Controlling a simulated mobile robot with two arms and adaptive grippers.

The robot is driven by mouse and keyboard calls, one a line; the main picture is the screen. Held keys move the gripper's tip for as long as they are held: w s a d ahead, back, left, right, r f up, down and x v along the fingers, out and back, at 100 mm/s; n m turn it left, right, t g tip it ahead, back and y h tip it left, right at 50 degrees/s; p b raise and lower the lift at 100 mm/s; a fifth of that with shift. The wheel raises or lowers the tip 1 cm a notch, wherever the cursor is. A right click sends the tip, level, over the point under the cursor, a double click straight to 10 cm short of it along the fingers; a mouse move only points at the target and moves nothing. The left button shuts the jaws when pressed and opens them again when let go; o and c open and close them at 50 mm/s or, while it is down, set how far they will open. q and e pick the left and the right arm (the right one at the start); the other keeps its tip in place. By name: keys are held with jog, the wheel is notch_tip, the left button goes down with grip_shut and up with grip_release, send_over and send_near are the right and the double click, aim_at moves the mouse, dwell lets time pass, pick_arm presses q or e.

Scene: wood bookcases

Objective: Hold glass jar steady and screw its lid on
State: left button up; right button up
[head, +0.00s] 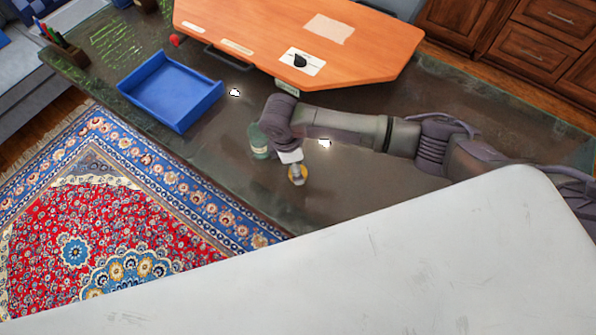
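A greenish glass jar (258,142) stands on the dark table, partly hidden behind the arm that comes in from the right. My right gripper (294,165) points down close beside the jar, on its right. A small round yellowish thing, which looks like the lid (299,181), shows right at its fingertips. The fingers are too small to tell if they are shut on it or just above it. My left gripper is not in view.
A blue open tray (172,122) sits left on the dark table (340,200). An orange board (375,35) with papers lies at the back. Two small white things (235,93) lie near the arm. A patterned rug (130,240) covers the floor at left.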

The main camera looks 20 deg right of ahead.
jog(key=shift+d+f, duration=0.2)
jog(key=shift+f, duration=1.7)
jog(key=shift+c, duration=0.3)
jog(key=c, duration=1.1)
